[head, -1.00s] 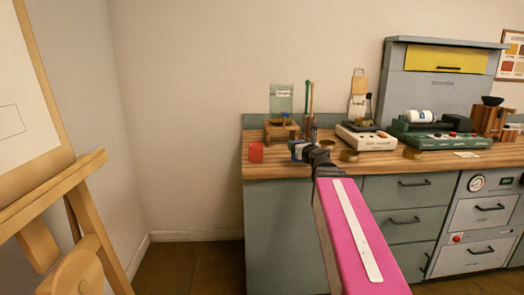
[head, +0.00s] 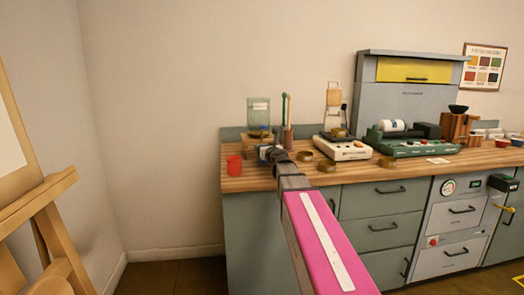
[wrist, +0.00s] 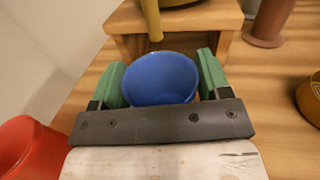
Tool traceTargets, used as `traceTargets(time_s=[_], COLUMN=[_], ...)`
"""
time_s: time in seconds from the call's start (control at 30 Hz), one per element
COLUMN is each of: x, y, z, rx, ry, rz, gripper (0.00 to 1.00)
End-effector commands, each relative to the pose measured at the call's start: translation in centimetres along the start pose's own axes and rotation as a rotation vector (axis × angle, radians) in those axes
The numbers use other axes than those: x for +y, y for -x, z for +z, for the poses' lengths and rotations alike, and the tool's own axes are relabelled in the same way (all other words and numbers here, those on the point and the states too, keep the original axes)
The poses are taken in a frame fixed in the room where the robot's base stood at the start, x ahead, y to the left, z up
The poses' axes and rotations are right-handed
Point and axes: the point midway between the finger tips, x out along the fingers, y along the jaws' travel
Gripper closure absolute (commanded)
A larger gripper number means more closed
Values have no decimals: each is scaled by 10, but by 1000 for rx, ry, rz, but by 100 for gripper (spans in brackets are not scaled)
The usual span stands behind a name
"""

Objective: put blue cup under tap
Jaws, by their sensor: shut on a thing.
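The blue cup (wrist: 160,80) sits between the two green fingers of my gripper (wrist: 163,85) in the wrist view, its open top showing and looking empty. The fingers are shut on its sides. A brass tap spout (wrist: 152,20) hangs down just past the cup's far rim; I cannot tell the height between them. The tap's wooden stand (wrist: 193,48) is right behind the cup. In the head view my gripper (head: 266,152) is at the front of the glass tank (head: 258,112) on its stand, and the cup is mostly hidden.
A red cup (head: 234,166) stands on the wooden counter (head: 290,178) to the left of my gripper, also close in the wrist view (wrist: 25,145). A brass bowl (wrist: 311,98) is at the right. A pot with tall tools (head: 287,138) stands right of the tank.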

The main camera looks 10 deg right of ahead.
Motion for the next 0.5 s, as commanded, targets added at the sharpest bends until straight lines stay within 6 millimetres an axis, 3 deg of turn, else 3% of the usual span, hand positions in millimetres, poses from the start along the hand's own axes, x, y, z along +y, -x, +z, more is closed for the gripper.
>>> traceTargets(time_s=[0.3, 0.5], x=[-1, 0], y=[-40, -37], z=[0, -16], rx=[0, 1], ry=[0, 0], rz=[0, -1], gripper=[53, 53])
